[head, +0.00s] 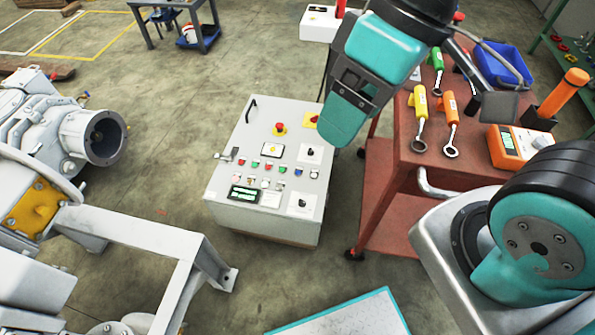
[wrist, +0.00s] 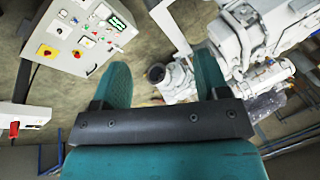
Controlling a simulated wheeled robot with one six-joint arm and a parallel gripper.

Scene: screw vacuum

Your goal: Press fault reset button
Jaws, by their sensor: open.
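A grey control cabinet (head: 237,151) stands on the floor, its sloped panel facing up. The labels are too small to read, so I cannot tell which is fault reset. My gripper (head: 342,128) appears over the cabinet's upper right corner, apart from the buttons. In the wrist view the cabinet panel (wrist: 72,42) lies at upper left, outside the left finger. My gripper (wrist: 160,78) is open with nothing between its fingers.
A red tool cart (head: 385,200) with wrenches (head: 421,115), an orange meter (head: 510,147) and a blue bin (head: 505,62) stands right of the cabinet. Grey pump machinery (head: 50,140) and a metal frame (head: 150,235) are at left. Bare floor separates machinery and cabinet.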

